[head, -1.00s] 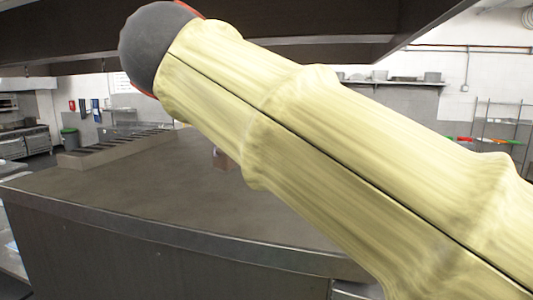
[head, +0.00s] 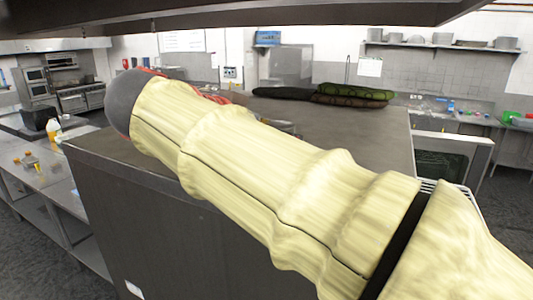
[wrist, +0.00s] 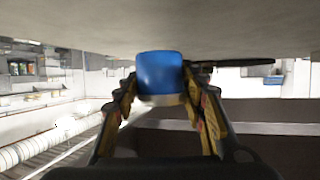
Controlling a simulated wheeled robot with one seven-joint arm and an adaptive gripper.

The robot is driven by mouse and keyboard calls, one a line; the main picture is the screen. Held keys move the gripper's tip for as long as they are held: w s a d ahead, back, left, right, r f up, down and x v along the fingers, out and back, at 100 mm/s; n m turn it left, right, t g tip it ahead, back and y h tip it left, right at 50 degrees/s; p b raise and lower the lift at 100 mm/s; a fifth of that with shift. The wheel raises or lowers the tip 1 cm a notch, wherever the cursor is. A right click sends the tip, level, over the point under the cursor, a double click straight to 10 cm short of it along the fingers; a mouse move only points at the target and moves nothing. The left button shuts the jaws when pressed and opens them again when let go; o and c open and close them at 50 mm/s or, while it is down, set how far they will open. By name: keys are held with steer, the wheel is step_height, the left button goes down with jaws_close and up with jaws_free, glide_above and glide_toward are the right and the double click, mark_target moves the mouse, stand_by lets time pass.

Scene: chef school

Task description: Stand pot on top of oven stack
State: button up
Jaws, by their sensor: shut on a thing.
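In the wrist view my gripper (wrist: 162,98) is shut on a small smooth blue thing (wrist: 160,72) with a paler band at one end; I take it for the pot, though little of its shape shows. The wrist picture looks upside down. The blue thing is at the edge of a broad grey surface (wrist: 75,22), which appears to be the top of the oven stack; I cannot tell whether they touch. In the head view the big dark metal block with a flat top (head: 390,125) looks like the oven stack. My cream-sleeved arm crosses in front and hides my gripper and the pot.
Long dark and green things (head: 350,92) lie on the far part of the top. A dark overhead hood (head: 300,15) hangs above. A lower steel counter (head: 40,175) with small bottles stands at left. A shelf of pots (head: 440,43) is on the back wall.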

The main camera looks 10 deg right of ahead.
steer(key=shift+w+a+f, duration=0.2)
steer(key=shift+a+f, duration=0.2)
steer(key=shift+f, duration=0.1)
steer(key=f, duration=0.1)
steer(key=a+f+p, duration=0.1)
steer(key=f, duration=0.1)
steer(key=shift+w+a+f, duration=0.15)
steer(key=shift+w+f, duration=0.05)
steer(key=shift+w, duration=0.1)
steer(key=shift+s+d+f, duration=0.15)
steer(key=shift+d+f, duration=0.05)
steer(key=shift+f, duration=0.25)
steer(key=shift+f, duration=0.2)
steer(key=o, duration=1.2)
steer(key=shift+o, duration=0.2)
steer(key=shift+r, duration=0.2)
steer(key=b+v, duration=0.2)
steer(key=v, duration=1)
